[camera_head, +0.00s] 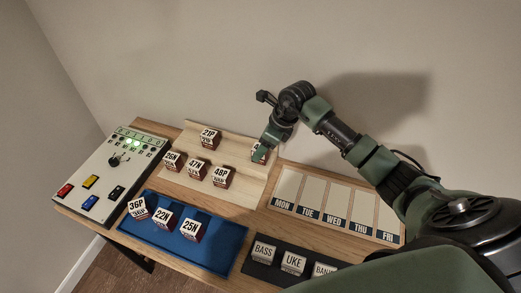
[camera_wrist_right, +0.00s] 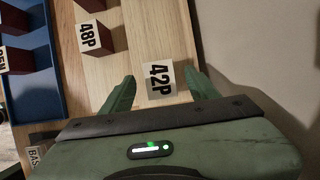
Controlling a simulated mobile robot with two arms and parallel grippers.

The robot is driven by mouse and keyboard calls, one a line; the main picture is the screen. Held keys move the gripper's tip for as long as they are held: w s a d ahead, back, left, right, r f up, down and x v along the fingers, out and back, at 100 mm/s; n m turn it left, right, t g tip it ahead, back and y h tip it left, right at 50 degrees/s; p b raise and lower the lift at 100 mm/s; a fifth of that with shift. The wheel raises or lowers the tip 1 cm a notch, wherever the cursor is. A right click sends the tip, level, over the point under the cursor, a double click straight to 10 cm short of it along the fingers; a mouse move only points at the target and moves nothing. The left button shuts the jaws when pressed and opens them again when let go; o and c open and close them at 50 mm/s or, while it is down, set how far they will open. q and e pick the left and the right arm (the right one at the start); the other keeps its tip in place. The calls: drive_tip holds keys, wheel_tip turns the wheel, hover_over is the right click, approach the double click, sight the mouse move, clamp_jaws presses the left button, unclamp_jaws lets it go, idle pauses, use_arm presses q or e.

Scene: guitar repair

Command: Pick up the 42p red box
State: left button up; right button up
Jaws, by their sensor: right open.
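The 42P box (camera_wrist_right: 160,80) shows its white label face in the right wrist view, between the two green fingers of my right gripper (camera_wrist_right: 161,86). The fingers are open, one on each side of it, and gaps show beside the label. In the head view this box (camera_head: 259,153) sits at the right end of the light wooden tray (camera_head: 232,189), partly hidden by my right gripper (camera_head: 267,147). My left gripper is not in view.
The 48P box (camera_head: 222,176) and several other dark red boxes stand further left on the wooden tray. A blue tray (camera_head: 225,255) with boxes lies in front. A weekday board (camera_head: 335,207) lies to the right, and a control panel (camera_head: 108,180) to the left. The wall is close behind.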

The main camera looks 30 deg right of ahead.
drive_tip(key=shift+x, duration=1.05)
clamp_jaws()
